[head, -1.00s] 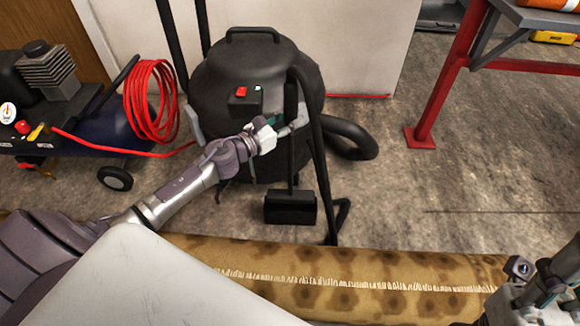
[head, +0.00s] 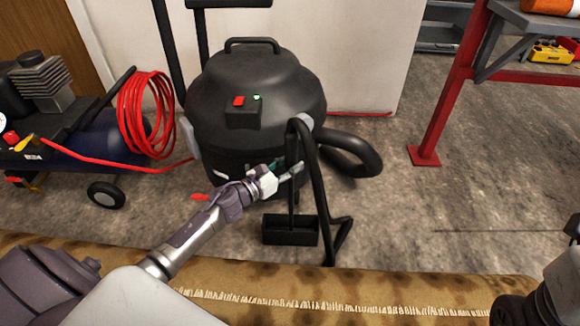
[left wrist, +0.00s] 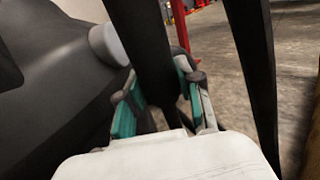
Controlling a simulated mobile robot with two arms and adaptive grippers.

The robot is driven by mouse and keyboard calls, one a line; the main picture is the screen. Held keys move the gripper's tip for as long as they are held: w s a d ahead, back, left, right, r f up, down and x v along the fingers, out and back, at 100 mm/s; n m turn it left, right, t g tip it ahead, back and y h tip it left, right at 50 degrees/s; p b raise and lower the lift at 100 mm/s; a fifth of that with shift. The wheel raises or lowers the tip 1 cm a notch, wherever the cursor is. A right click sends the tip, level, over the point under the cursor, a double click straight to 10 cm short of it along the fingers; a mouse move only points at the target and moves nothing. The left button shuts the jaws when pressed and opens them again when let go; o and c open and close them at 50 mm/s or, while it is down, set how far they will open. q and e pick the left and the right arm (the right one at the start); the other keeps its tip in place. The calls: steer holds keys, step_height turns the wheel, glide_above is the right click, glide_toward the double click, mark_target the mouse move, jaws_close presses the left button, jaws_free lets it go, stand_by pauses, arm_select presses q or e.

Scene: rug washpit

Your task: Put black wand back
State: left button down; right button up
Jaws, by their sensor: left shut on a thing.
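The black wand (head: 291,146) is a dark upright tube with a bent top, in front of the black vacuum drum (head: 255,85). My left gripper (head: 288,172) is shut around the wand, below its bend. The left wrist view shows the wand (left wrist: 140,40) running between the teal-padded fingers (left wrist: 155,105). The wand's lower part reaches down to a black open-topped box (head: 290,231) at the drum's foot; whether its tip rests on the bottom is hidden. A second black tube (head: 322,195) drops from the bend to the floor.
A thick black hose (head: 355,150) curves off the drum's right side. A compressor (head: 60,120) with a coiled red hose (head: 147,110) stands left. A rolled patterned rug (head: 400,290) lies across the front. A red table leg (head: 450,90) stands right; the floor between is clear.

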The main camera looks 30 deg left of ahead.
arm_select(q)
steer(key=shift+r, duration=0.15)
steer(key=c, duration=0.8)
jaws_free()
steer(key=shift+f, duration=0.25)
steer(key=shift+o, duration=0.2)
